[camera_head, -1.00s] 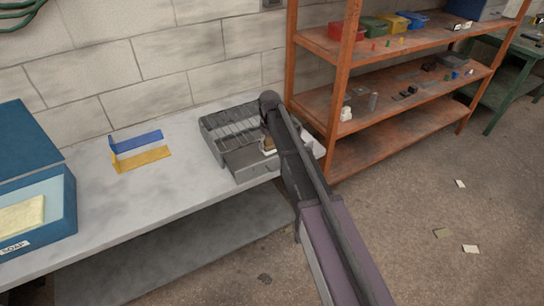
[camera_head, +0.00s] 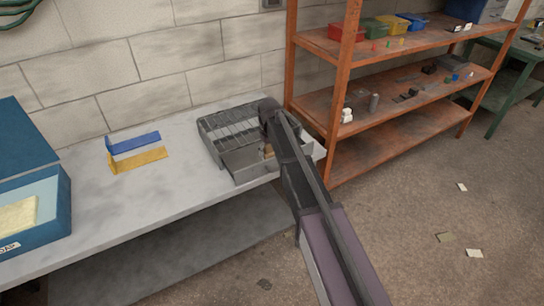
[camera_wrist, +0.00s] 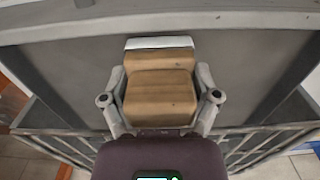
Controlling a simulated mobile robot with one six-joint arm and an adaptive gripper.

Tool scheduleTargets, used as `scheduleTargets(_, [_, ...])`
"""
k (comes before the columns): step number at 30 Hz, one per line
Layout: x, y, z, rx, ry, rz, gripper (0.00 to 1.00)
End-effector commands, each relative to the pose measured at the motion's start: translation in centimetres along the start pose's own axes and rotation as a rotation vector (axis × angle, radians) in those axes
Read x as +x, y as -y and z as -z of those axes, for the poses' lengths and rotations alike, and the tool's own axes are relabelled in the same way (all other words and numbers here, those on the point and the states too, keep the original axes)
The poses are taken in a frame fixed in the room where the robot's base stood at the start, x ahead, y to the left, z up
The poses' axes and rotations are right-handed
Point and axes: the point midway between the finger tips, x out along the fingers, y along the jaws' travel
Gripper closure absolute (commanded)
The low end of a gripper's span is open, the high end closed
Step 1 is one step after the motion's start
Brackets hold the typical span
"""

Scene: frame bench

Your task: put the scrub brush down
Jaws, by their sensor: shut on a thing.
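The scrub brush (camera_wrist: 160,98) is a brown wooden block with a pale strip at its far end. My gripper (camera_wrist: 161,76) is shut on it, one finger on each side. In the head view only a small brown part of the brush (camera_head: 269,151) shows beside my arm, which hides the rest and the fingers. The brush is over the front tray part of a grey metal rack (camera_head: 243,163) on the bench. I cannot tell whether its underside touches the tray.
Blue (camera_head: 135,141) and yellow (camera_head: 138,159) angled pieces stand near the wall. An orange shelf unit (camera_head: 390,128) stands right of the bench.

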Motion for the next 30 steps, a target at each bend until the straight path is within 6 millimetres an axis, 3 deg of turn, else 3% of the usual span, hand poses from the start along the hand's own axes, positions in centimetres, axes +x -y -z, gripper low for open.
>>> scheduleTargets(19, [1.07,0.07,0.02,-0.001,0.000,0.000,0.59])
scheduleTargets(20, [0.95,0.07,0.02,-0.001,0.000,0.000,0.12])
scheduleTargets(21, [0.92,0.07,0.02,-0.001,0.000,0.000,0.00])
scheduleTargets(30, [0.92,0.09,0.03,-0.001,0.000,0.000,0.00])
